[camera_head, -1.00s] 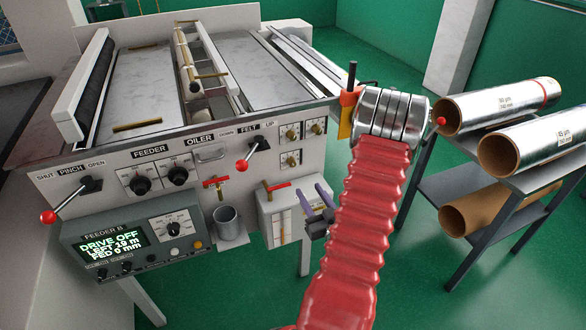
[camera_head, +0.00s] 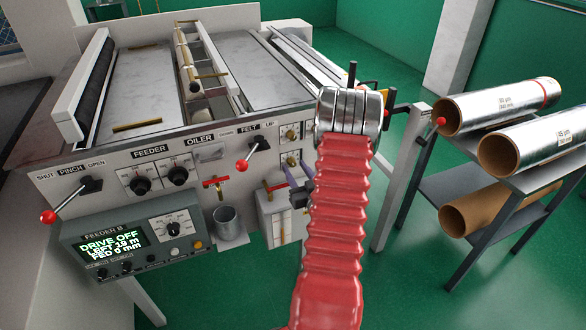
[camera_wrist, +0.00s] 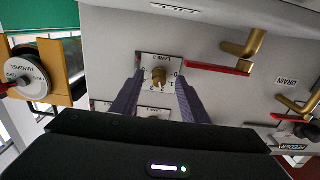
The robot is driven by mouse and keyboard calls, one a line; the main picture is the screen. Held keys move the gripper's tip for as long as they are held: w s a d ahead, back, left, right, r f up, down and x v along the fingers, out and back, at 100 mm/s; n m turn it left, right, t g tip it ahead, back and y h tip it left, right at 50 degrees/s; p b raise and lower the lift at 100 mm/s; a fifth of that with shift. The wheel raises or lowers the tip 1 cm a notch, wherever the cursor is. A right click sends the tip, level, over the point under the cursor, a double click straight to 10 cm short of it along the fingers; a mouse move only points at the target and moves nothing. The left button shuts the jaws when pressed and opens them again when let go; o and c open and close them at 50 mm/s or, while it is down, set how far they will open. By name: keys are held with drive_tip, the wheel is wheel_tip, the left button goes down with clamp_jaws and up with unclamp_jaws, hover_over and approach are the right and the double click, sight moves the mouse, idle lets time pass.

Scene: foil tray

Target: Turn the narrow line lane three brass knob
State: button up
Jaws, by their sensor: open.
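In the wrist view a brass knob (camera_wrist: 159,77) on a small square dial plate sits between my fingertips. The plate's small label seems to read lane 3. It appears to be the lowest brass knob (camera_head: 291,158) of the group on the front panel in the head view. My gripper (camera_wrist: 158,84) is open, with one purple finger on each side of the knob. I see no clear contact, and the depth of the tips is hard to judge.
More brass knobs (camera_head: 290,133) are close above. A red-handled brass valve (camera_wrist: 238,55) and the drain valve (camera_wrist: 298,104) are to the right in the wrist view. A rack with foil rolls (camera_head: 500,105) stands right.

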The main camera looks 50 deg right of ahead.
drive_tip(key=shift+x, duration=0.85)
